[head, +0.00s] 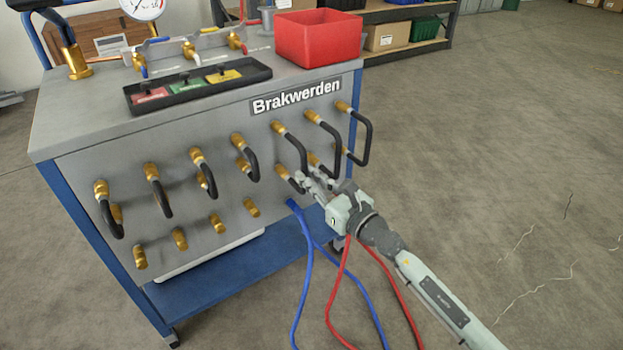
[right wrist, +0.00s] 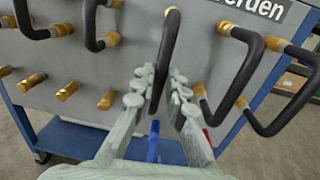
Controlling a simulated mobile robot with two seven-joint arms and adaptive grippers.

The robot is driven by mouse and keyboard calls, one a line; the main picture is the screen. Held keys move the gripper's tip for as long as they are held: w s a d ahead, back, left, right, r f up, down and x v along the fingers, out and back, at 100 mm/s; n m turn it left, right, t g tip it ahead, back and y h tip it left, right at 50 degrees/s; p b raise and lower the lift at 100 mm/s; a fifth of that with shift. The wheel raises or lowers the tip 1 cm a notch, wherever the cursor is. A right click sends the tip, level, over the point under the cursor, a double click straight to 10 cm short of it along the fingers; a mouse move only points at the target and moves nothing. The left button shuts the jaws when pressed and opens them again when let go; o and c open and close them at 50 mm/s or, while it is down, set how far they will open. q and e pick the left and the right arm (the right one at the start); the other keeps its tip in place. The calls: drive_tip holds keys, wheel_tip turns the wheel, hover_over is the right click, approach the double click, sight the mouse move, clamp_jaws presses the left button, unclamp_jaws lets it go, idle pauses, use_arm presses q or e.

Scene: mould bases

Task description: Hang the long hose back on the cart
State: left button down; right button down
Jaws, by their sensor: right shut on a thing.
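My right gripper (head: 312,182) is at the right part of the cart's grey front panel. Its fingers are closed around a black bent hose (right wrist: 163,62), whose upper end sits in a brass fitting on the panel. The fingers hide its lower part. The blue-framed cart (head: 190,300) carries the sign "Brakwerden". A long blue hose (head: 305,250) and a long red hose (head: 334,310) hang below the gripper and run down towards the floor. I cannot tell which is the task's long hose. My left gripper is not in view.
Several other black bent hoses (head: 106,218) and bare brass fittings (head: 180,238) stick out of the panel. A red bin (head: 318,40) and a black tray (head: 133,104) stand on the cart's top. The floor on the right is clear.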

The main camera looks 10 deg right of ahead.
drive_tip(key=shift+r, duration=0.15)
drive_tip(key=c, duration=1.1)
unclamp_jaws()
drive_tip(key=shift+o, duration=0.2)
drive_tip(key=v, duration=0.7)
drive_tip(key=shift+b, duration=0.4)
drive_tip(key=shift+a, duration=0.1)
